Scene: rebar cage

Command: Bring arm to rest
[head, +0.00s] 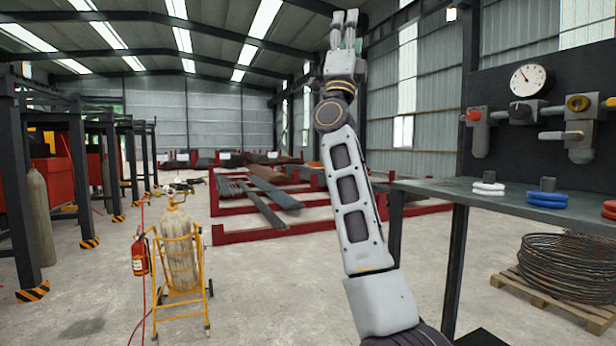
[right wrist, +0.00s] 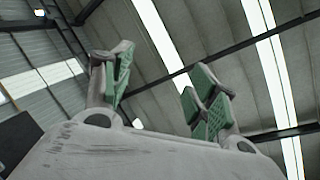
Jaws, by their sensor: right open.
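My right arm rises from the bottom of the head view, with its right gripper (head: 345,24) pointing straight up near the ceiling. The gripper is empty, and its two fingers stand a little apart. In the right wrist view the gripper (right wrist: 155,92) shows its green-padded fingers spread wide, with only the roof and lights between them. The gripper touches nothing. My left gripper is in neither view.
A workbench (head: 440,192) stands at the right, with white rings (head: 488,188) and blue rings (head: 547,200) on it. Behind it is a dark panel with a gauge (head: 528,79) and valves. A gas cylinder cart (head: 180,262) stands at left. Coiled wire (head: 570,268) lies on a pallet.

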